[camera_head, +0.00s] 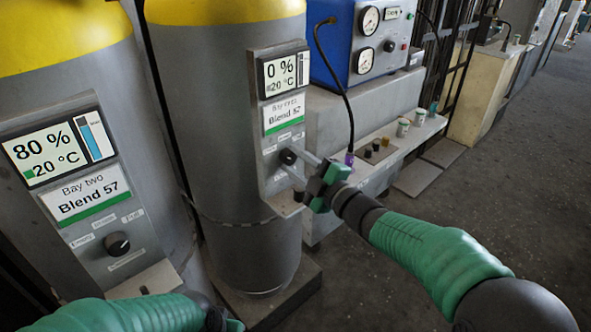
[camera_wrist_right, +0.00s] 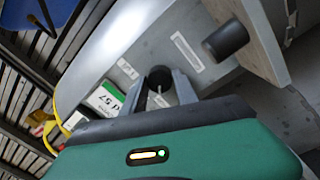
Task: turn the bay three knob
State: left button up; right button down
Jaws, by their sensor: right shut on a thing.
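The bay three panel (camera_head: 271,158) is on the middle grey cylinder with a yellow top. Its display (camera_head: 284,73) reads 0 % and 20 °C, above a Blend 57 label (camera_head: 284,114). The dark bay three knob (camera_head: 287,157) sits low on this panel. My right gripper (camera_head: 290,162) reaches it from the right and is shut on the knob. In the right wrist view the dark knob (camera_wrist_right: 160,75) lies between the tips of my right gripper (camera_wrist_right: 160,88). My left gripper (camera_head: 234,325) is barely in at the bottom edge, its fingers hidden.
The bay two cylinder (camera_head: 75,75) stands at the left, with display (camera_head: 58,147) at 80 % and its own knob (camera_head: 117,244). A blue gauge box (camera_head: 362,45) and a bench (camera_head: 350,117) with small jars stand behind. The floor at the right is clear.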

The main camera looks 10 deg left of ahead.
jog(key=shift+f+n+b, duration=0.25)
jog(key=shift+n+b, duration=0.35)
jog(key=shift+n, duration=0.4)
jog(key=shift+s, duration=0.1)
jog(key=shift+a, duration=0.1)
jog(key=c, duration=1.4)
grip_release()
jog(key=o, duration=0.5)
jog(key=shift+r, duration=0.15)
jog(key=shift+c, duration=0.2)
jog(key=p+v, duration=0.4)
jog(key=v, duration=1.3)
